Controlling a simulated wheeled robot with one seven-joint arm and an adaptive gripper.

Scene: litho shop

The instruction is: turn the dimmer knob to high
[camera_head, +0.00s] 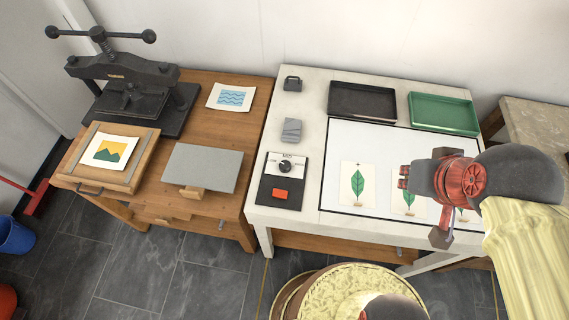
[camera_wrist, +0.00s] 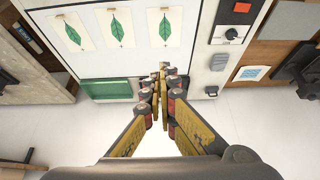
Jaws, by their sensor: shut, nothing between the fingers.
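The dimmer knob (camera_head: 285,166) is a round black knob on a pale scale plate, set in a dark panel (camera_head: 267,187) at the left of the white table. It also shows in the wrist view (camera_wrist: 231,34), to the right of my fingers. Its pointer is too small to read surely. My gripper (camera_wrist: 161,70) is shut and empty, with its fingertips together. It is above the white table, well to the right of the knob in the head view, and not touching it. In the head view my arm largely hides the fingers.
A red button (camera_head: 282,193) sits just in front of the knob. A grey block (camera_head: 291,130) and a dark weight (camera_head: 292,84) stand behind the panel. Leaf prints (camera_head: 357,184) lie on the white board. A black tray (camera_head: 362,101) and a green tray (camera_head: 443,112) are at the back.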

